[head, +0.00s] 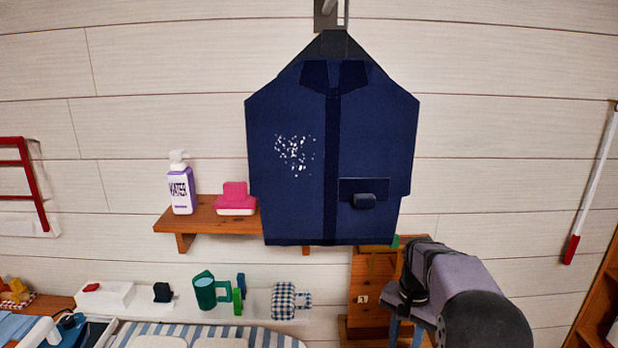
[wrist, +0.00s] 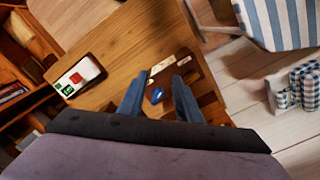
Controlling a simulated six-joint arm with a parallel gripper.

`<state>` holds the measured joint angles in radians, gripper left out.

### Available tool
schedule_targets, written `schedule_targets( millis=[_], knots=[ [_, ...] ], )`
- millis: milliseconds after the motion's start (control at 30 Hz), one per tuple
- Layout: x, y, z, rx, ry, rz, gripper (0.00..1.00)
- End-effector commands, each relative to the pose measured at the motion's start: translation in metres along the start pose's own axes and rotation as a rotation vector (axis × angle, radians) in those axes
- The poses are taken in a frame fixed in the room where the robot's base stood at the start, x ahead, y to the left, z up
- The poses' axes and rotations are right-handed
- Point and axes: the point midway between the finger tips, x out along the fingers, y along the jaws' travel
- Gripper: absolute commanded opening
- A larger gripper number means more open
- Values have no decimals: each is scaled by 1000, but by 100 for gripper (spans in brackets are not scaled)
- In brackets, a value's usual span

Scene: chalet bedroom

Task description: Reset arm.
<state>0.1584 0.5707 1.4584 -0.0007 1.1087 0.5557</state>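My gripper (wrist: 158,80) is open in the wrist view, its two blue fingers spread apart with nothing held between them. It points down over a brown wooden surface (wrist: 115,50). A small blue item (wrist: 157,95) and some pale pieces (wrist: 162,66) show beyond and between the fingers, apart from them as far as I can tell. In the head view my arm comes in at the lower right, and the gripper (head: 404,332) hangs in front of a wooden cabinet (head: 366,280), low in the picture.
A dark blue jacket (head: 290,200) with white specks hangs on the wall, above and left of my arm. A shelf (head: 205,214) holds a purple-white bottle (head: 181,190) and a pink-white block (head: 235,199). A striped ironing board (head: 270,338) stands lower left.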

Motion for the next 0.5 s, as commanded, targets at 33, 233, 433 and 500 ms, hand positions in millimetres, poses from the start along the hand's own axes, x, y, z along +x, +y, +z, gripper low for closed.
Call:
schedule_targets(
  millis=[33, 233, 433, 500],
  knots=[
    [-3, 3, 17, -50, 1, 0, 31],
    [-3, 24, 82, -254, 0, 0, 31],
    [6, 54, 150, -454, 1, -1, 31],
    [11, 66, 172, -517, 1, -1, 31]
  ],
)
